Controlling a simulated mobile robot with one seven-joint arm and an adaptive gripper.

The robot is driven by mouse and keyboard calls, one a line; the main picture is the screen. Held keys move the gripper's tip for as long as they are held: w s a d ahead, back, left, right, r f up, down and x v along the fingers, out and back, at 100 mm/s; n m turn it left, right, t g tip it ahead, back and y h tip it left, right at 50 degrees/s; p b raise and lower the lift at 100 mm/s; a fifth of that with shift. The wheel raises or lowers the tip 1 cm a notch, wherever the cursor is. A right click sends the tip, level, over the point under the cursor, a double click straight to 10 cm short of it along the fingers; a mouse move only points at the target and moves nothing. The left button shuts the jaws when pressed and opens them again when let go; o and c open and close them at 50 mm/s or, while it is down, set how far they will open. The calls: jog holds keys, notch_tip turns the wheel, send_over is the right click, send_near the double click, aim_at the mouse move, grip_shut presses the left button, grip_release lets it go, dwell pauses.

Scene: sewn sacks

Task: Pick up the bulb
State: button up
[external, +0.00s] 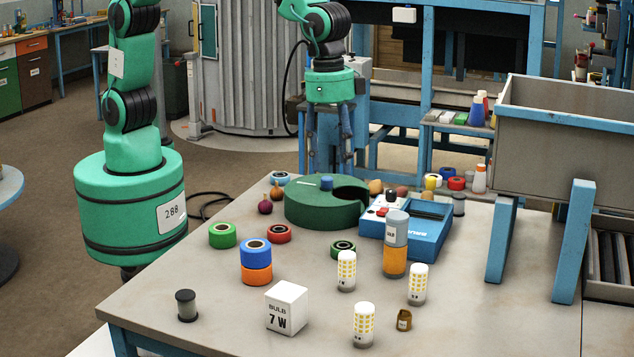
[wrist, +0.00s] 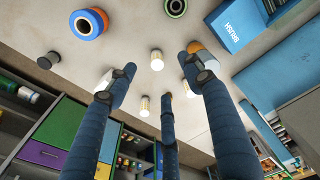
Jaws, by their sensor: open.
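Three bulbs with white tops and yellow-patterned sides stand upright on the table: one near the middle (external: 346,271), one to its right (external: 418,284), and one nearer the front edge (external: 364,324). In the wrist view the three bulbs (wrist: 157,60) (wrist: 187,88) (wrist: 144,106) show between and beside my fingers. A white box marked "BULB 7 W" (external: 287,308) stands to their left. My gripper (external: 328,165) hangs at the table's far side, beyond the green round block, its blue fingers spread and empty. It also shows in the wrist view (wrist: 157,84), apart from the bulbs.
The green round block (external: 312,210), a blue box (external: 425,240) and a grey-and-orange stack (external: 395,260) stand near the bulbs. Tape rolls (external: 256,275) and a dark spool (external: 187,306) are to the left. A grey bin (external: 570,120) stands at right. The front right tabletop is clear.

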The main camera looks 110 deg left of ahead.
jog(key=g+p, duration=0.1)
jog(key=p, duration=0.2)
send_over(347, 254)
notch_tip(347, 254, down, 7)
jog(key=shift+w+f, duration=0.15)
jog(key=shift+f, duration=0.05)
jog(key=shift+f+b, duration=0.45)
jog(key=shift+f, duration=3.85)
jog(key=shift+f, duration=0.1)
jog(key=shift+a+f, duration=0.1)
jog(key=shift+f, duration=2.4)
